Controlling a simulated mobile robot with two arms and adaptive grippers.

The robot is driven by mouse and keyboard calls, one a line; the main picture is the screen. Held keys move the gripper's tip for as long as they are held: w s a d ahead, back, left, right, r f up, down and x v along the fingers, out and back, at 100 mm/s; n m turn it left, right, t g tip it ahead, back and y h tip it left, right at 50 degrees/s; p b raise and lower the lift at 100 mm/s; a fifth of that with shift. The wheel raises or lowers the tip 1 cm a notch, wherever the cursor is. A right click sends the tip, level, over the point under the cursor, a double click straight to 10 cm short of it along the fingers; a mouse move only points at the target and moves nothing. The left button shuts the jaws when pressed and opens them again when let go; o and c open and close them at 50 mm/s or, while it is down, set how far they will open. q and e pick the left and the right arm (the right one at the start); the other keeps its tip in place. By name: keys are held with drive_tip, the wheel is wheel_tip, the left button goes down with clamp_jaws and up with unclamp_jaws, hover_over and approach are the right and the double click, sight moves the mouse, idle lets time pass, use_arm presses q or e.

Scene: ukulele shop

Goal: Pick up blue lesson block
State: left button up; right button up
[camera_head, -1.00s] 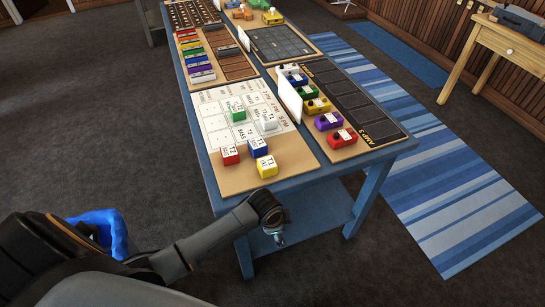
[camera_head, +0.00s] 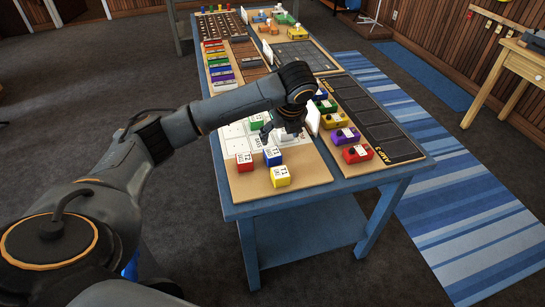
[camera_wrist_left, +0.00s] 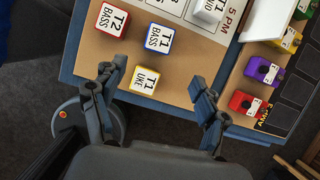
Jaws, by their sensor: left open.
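In the left wrist view the blue block (camera_wrist_left: 158,39), marked T1 BASS, is beyond the open fingers. My left gripper (camera_head: 282,131) hangs over the board just behind the blue block in the head view. In the left wrist view my left gripper (camera_wrist_left: 150,80) is open and empty, with the yellow block (camera_wrist_left: 145,79) seen between its fingers. My right gripper is not in view.
A green block (camera_head: 256,122) and a white block (camera_wrist_left: 207,12) are on the schedule board. Beside it, past an upright white card (camera_head: 313,118), several coloured pedals, including a red one (camera_head: 357,153), line the black mat (camera_head: 385,130). The blue table's (camera_head: 300,199) near edge is clear.

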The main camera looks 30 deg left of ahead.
sight(273, 153)
use_arm(q)
drive_tip(key=x, duration=0.9)
drive_tip(key=p+x, duration=0.1)
drive_tip(key=x, duration=0.3)
drive_tip(key=shift+a+f, duration=0.15)
drive_tip(key=shift+a, duration=0.25)
drive_tip(key=c, duration=1.2)
